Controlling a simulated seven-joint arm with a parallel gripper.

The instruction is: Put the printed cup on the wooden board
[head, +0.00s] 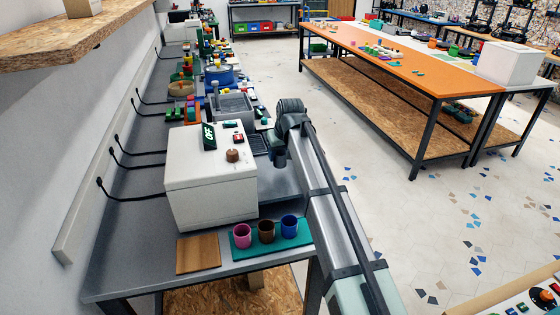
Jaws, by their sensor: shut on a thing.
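The wooden board (198,256) lies flat and bare near the front end of the grey bench, left of a teal mat. Three cups stand upright in a row on the mat: a pink cup (242,236), a brown cup (266,231) and a blue cup (289,226). I cannot tell from this view whether any of them is the printed cup. My arm reaches in from the bottom right and bends at a dark joint beside the bench. My gripper's fingers do not show, nor does anything they hold.
A white box-shaped machine (210,185) with a display reading "OFF" stands behind the board and mat. Its dark knob (232,155) is on top. More machines and coloured items line the grey bench (130,275) farther back. An orange-topped table (400,62) stands across the floor.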

